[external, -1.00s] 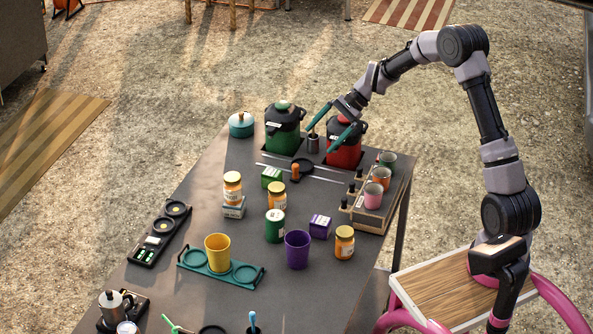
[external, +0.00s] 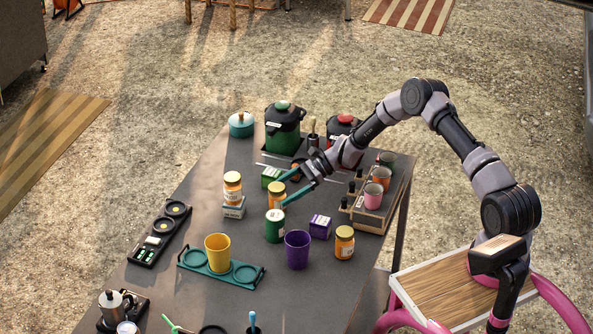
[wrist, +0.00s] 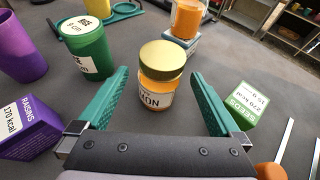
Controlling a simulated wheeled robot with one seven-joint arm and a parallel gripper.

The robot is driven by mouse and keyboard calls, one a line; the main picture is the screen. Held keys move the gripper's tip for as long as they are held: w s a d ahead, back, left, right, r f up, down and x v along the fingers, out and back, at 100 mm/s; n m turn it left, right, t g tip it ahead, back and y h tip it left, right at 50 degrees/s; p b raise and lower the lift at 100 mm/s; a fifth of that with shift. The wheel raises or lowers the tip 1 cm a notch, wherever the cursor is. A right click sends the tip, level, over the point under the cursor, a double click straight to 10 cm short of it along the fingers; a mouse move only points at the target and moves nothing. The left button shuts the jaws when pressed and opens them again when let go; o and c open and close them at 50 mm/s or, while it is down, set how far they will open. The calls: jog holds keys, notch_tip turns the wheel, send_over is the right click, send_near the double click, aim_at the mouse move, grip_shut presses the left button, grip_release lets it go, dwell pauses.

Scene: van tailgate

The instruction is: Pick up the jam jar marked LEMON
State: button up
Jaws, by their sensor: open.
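An orange jam jar with a gold lid (wrist: 160,88) stands upright on the table; the visible part of its label reads "MON". In the external view this jar (external: 276,190) is partly covered by my gripper (external: 278,194). In the wrist view my gripper (wrist: 160,76) is open, with a green finger on either side of the jar and a visible gap at each side. A second gold-lidded jar (external: 232,187) stands on a small box (external: 234,208), and a third jar (external: 344,243) stands at the right; I cannot read their labels.
A green RICE tin (wrist: 88,52) and a green box (wrist: 243,104) stand close beside the jar. A purple RAISINS box (wrist: 30,128) and purple cup (external: 297,250) are nearby. A wooden rack with cups (external: 365,222) and a green pot (external: 284,130) stand farther off.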

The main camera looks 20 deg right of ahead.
aim_at(270, 200)
jog(key=x, duration=0.6)
jog(key=shift+d+f, duration=0.1)
jog(key=shift+f, duration=0.1)
grip_shut()
